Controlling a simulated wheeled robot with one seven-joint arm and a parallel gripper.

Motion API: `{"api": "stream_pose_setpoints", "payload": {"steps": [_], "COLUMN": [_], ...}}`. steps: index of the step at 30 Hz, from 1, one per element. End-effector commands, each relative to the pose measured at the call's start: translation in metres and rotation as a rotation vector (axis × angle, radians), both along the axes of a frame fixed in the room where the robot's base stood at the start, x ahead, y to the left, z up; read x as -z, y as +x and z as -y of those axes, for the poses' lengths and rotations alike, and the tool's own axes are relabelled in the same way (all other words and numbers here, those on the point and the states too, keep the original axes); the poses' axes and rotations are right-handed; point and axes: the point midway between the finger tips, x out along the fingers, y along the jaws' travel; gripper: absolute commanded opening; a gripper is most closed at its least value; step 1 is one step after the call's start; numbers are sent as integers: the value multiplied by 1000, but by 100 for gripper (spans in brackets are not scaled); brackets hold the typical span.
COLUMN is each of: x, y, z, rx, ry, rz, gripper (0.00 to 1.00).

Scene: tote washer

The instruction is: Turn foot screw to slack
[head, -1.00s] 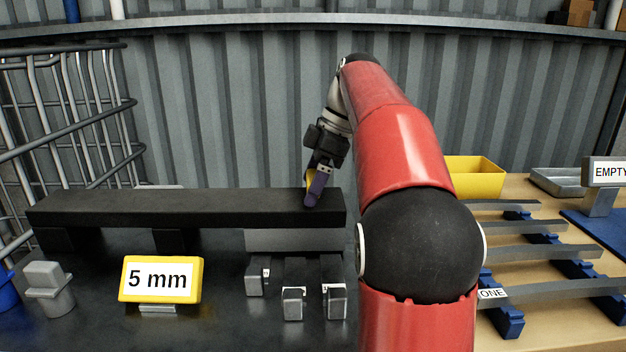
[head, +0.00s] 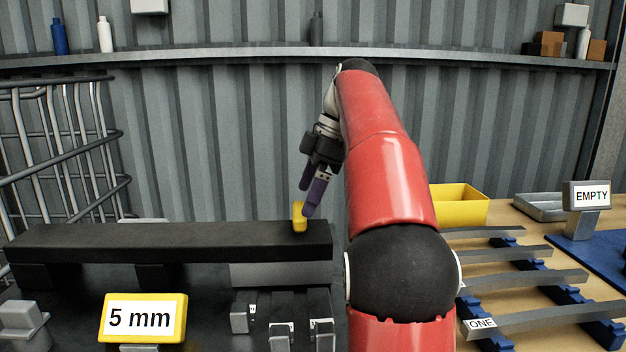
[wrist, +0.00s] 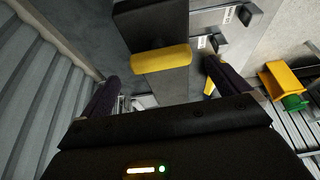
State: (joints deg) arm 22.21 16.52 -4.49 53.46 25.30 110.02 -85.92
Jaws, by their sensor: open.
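A long black bar (head: 150,240) lies on a dark table. A small yellow knob (head: 299,220), which may be the foot screw, stands at the bar's right end. In the wrist view a yellow, rounded bar-like handle (wrist: 161,59) lies ahead of the fingers, on a dark block. My gripper (head: 310,196) has purple fingers and is open, just above and beside the knob. In the wrist view my gripper (wrist: 160,85) has one finger on each side, with nothing clamped between them. Whether a finger touches the knob cannot be told.
A yellow-framed "5 mm" sign (head: 142,318) and several small grey blocks stand in front of the bar. A wire cage (head: 60,150) is at left, a corrugated wall behind. At right are a yellow bin (head: 460,204), grey strips on blue racks and an "EMPTY" sign (head: 591,196).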

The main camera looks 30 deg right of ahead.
Motion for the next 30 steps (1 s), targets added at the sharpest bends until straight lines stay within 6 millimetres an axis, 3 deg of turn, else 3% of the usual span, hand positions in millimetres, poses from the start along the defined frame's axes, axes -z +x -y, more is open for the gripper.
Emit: {"api": "stream_pose_setpoints", "payload": {"steps": [9, 30], "x": [-22, -24], "y": [-3, -4], "z": [9, 9], "rx": [0, 0], "ry": [0, 0], "rz": [2, 2], "gripper": [100, 100]}}
